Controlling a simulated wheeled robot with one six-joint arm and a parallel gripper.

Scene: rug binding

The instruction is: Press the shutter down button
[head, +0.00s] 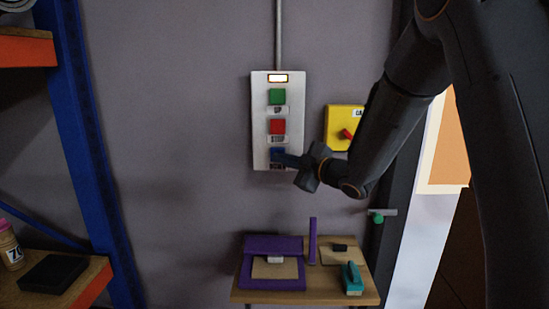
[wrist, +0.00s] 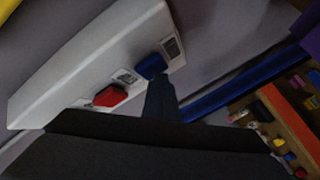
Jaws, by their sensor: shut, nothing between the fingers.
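A pale control box (head: 261,138) is fixed to the wall with a green button (head: 277,97), a red button (head: 277,127) and a blue button (head: 277,152) in a column. Each has a small label, too small to read. My gripper (head: 284,159) is shut and empty, with its tip at the blue button, partly covering it. In the wrist view the closed fingers (wrist: 158,90) point at the blue button (wrist: 150,66), with the red button (wrist: 110,96) to the left. I cannot tell whether the tip touches the blue button or is just short of it.
A lit lamp (head: 278,78) tops the box. A yellow box with a red switch (head: 346,134) is right of it, behind my arm. Below, a wooden shelf (head: 310,297) holds a purple case and a teal tool. A blue rack (head: 83,160) stands at the left.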

